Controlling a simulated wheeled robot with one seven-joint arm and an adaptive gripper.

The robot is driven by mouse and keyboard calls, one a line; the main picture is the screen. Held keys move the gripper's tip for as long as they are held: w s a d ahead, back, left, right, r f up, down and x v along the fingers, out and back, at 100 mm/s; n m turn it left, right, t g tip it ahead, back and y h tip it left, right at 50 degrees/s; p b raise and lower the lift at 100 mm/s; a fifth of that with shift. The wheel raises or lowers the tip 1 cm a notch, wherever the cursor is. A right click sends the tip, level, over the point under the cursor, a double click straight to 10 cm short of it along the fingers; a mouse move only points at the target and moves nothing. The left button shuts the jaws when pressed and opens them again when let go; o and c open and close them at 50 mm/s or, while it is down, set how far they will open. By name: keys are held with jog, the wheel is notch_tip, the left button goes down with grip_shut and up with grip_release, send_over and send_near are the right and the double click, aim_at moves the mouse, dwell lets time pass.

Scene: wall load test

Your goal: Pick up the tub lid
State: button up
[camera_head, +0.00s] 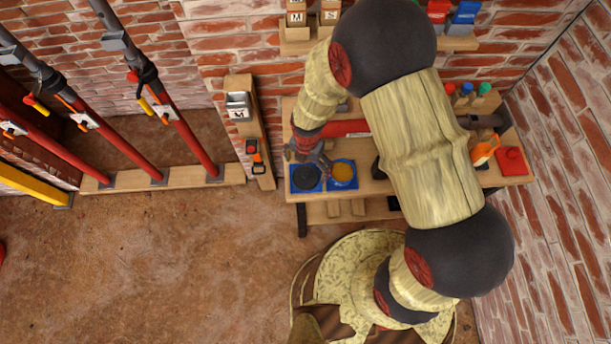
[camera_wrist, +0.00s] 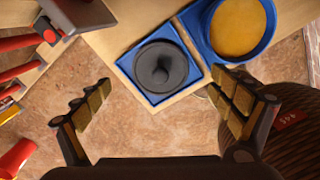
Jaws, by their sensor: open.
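The tub lid (camera_wrist: 160,68) is a round dark grey disc with a raised knob in its middle. It lies in a square blue tray (camera_wrist: 196,74) at the table's edge. It also shows in the head view (camera_head: 305,178), at the left front of the workbench. My gripper (camera_wrist: 162,110) is open and empty, its padded fingers spread wide. In the wrist view its fingertips appear to either side of and below the lid, not touching it. In the head view my gripper (camera_head: 308,152) is just behind the lid, partly hidden by my arm.
A round blue tub with yellow content (camera_head: 342,172) stands right of the lid. The wooden workbench (camera_head: 515,181) also holds an orange-handled item (camera_head: 484,150) and a red block (camera_head: 511,161). Red props (camera_head: 187,142) lean at the left. Open floor lies in front.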

aim_at(307, 173)
jog(key=f, duration=0.3)
jog(key=shift+s+f, duration=0.2)
jog(key=shift+f, duration=0.15)
jog(key=shift+w+f, duration=0.1)
jog(key=shift+f, duration=0.4)
jog(key=shift+c, duration=0.7)
jog(key=c, duration=1)
jog(key=shift+c, duration=0.6)
